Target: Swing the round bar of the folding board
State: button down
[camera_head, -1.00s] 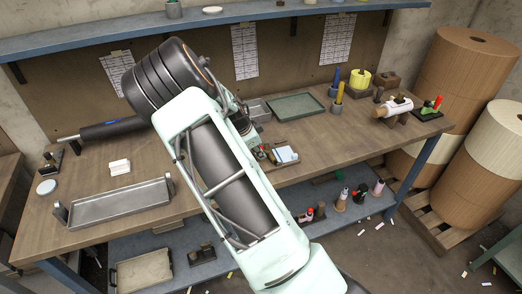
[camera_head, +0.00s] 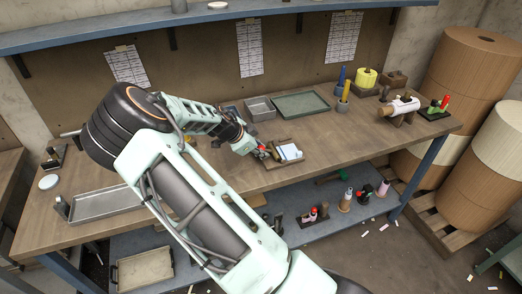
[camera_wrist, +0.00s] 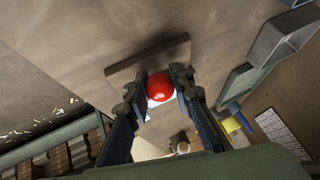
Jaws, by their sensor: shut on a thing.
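The folding board (camera_head: 305,157) is a small wooden board with white paper on it, near the front edge of the workbench, right of my arm. My gripper (camera_head: 262,153) is at its left end. In the wrist view, my gripper (camera_wrist: 160,80) has its two dark fingers on either side of a round red bar end (camera_wrist: 160,87) and is shut on it. The wooden board (camera_wrist: 145,62) shows behind the red end, with a bit of white beside it. The rest of the bar is hidden behind its red end and the fingers.
A grey metal bin (camera_head: 260,109) and a green tray (camera_head: 300,104) stand behind the board. A long grey tray (camera_head: 103,204) lies at the left. A yellow roll (camera_head: 366,78) and a cream roll on a stand (camera_head: 403,106) are at the right. The bench between is clear.

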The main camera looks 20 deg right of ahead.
jog(key=c, duration=1.7)
grip_release()
jog(key=shift+o, duration=0.2)
jog(key=v, duration=1.2)
jog(key=shift+a, duration=0.1)
